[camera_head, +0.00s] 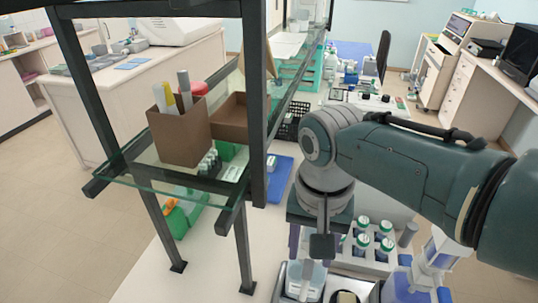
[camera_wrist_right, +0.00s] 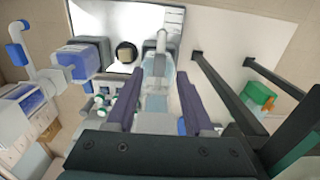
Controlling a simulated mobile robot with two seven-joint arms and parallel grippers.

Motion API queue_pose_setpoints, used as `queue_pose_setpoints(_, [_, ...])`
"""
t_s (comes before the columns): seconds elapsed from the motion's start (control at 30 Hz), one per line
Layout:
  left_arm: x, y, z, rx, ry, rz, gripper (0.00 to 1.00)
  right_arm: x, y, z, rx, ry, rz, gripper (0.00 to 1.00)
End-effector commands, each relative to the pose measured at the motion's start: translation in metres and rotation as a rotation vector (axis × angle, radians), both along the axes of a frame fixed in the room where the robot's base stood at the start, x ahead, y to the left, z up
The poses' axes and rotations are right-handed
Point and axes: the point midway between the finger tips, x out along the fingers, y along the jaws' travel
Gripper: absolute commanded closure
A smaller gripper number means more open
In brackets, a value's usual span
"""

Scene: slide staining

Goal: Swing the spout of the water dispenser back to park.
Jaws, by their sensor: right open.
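A clear, pale-blue vessel with a grey spout, which looks like the water dispenser, (camera_wrist_right: 156,88) shows between my right gripper's fingers in the wrist view. Its spout (camera_wrist_right: 161,43) points toward the top of that view, over a bright tray (camera_wrist_right: 143,20). In the head view the vessel (camera_head: 304,282) is at the bottom, below the gripper. My right gripper (camera_wrist_right: 157,80) is open and points down, one dark purple finger on each side of the vessel. Whether a finger touches it cannot be told. My left gripper is not in view.
A dark-framed glass shelf (camera_head: 140,178) with a brown pen box (camera_head: 180,137) stands left of my right arm. A rack of capped tubes (camera_head: 375,262) and a blue-and-white device (camera_head: 405,285) are on the right. A blue tray (camera_head: 279,178) lies behind.

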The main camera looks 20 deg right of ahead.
Motion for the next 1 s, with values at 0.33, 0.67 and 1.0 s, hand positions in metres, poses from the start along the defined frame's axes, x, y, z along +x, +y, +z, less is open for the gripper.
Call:
queue_pose_setpoints(0.33, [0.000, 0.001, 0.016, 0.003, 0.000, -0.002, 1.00, 0.000, 0.000, 0.055, 0.000, -0.002, -0.001, 0.47])
queue_pose_setpoints(0.67, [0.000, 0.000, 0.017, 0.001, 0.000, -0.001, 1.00, 0.000, 0.000, 0.064, -0.001, 0.000, -0.001, 0.47])
queue_pose_setpoints(1.0, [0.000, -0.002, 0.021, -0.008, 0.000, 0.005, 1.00, -0.005, 0.000, 0.065, 0.004, -0.007, 0.020, 0.47])
